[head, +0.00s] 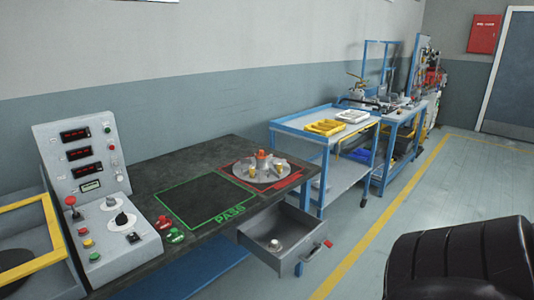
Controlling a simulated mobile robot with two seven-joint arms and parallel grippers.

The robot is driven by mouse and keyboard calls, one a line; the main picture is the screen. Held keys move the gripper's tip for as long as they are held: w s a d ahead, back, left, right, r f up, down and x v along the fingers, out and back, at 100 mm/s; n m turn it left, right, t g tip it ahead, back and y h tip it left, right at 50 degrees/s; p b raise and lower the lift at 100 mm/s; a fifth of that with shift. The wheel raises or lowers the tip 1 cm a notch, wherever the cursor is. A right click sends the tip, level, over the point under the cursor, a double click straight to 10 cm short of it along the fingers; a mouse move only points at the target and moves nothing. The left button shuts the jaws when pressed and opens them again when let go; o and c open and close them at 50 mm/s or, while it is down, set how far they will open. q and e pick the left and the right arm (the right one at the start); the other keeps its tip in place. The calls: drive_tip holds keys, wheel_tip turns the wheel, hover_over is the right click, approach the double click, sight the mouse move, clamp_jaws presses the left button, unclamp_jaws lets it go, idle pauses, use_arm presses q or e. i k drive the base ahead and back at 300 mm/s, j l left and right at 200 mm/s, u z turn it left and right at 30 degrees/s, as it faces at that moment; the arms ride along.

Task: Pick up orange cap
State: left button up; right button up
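A round grey plate (240,168) lies on the dark bench inside a red-marked area. Neither of my grippers shows in the head view, and nothing is seen holding the orange piece.
A drawer (293,249) stands open below the bench's right end, with a small light part inside. A control panel (97,190) stands at left. The green PASS area (205,200) is empty. A blue cart (292,124) stands beyond. A black ribbed object fills the lower right.

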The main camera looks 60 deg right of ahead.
sight(261, 156)
drive_tip(key=l, duration=2.65)
drive_tip(key=k, duration=0.05)
